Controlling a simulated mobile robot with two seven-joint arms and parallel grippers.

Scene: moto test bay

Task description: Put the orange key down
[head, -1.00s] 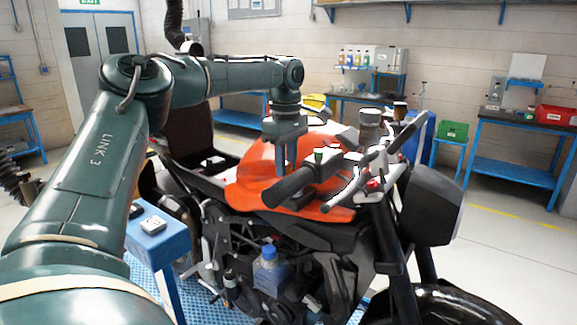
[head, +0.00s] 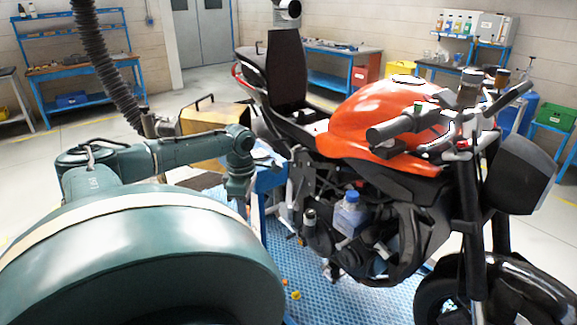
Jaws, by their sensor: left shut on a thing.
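My left gripper (head: 240,194) points down at the near left of the blue stand (head: 268,178), left of the motorcycle. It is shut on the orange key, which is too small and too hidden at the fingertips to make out. I cannot tell whether the key touches any surface. My right gripper is not in view.
The motorcycle with its orange tank (head: 368,112) fills the right side. A bottle with a blue cap (head: 350,214) sits at its engine. Small orange-yellow pieces (head: 295,295) lie on the blue floor mat (head: 340,300). A workbench (head: 85,68) stands at the back left.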

